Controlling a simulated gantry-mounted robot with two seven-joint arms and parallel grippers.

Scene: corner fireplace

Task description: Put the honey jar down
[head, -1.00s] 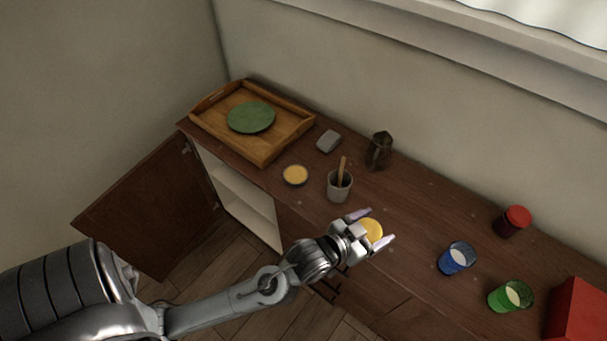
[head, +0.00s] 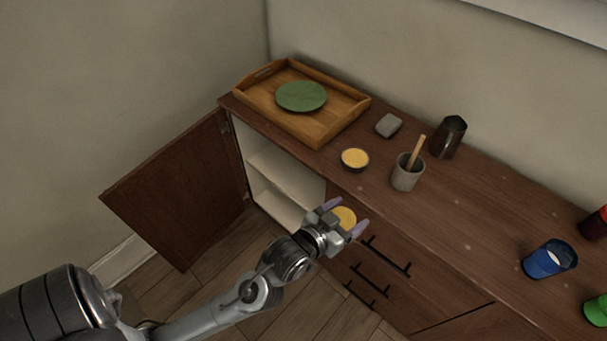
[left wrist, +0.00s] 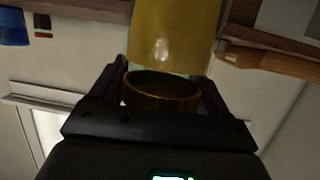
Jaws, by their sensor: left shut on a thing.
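The honey jar (head: 344,217) shows a round yellow top between the fingers of my left gripper (head: 343,218). The gripper is shut on it, in front of the cabinet and apart from the cabinet top. In the left wrist view the jar (left wrist: 175,35) is a large yellow body with a dark golden round end (left wrist: 162,90) between the dark fingers (left wrist: 162,88). Much of the jar is hidden by the gripper in the head view. My right gripper is not in view.
The cabinet top (head: 460,220) holds a wooden tray (head: 318,130) with a green plate (head: 301,96), a yellow-filled bowl (head: 355,159), a grey cup (head: 407,176) with a wooden utensil, a dark pitcher (head: 449,137) and a blue cup (head: 549,259). The cabinet door (head: 180,190) stands open at left.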

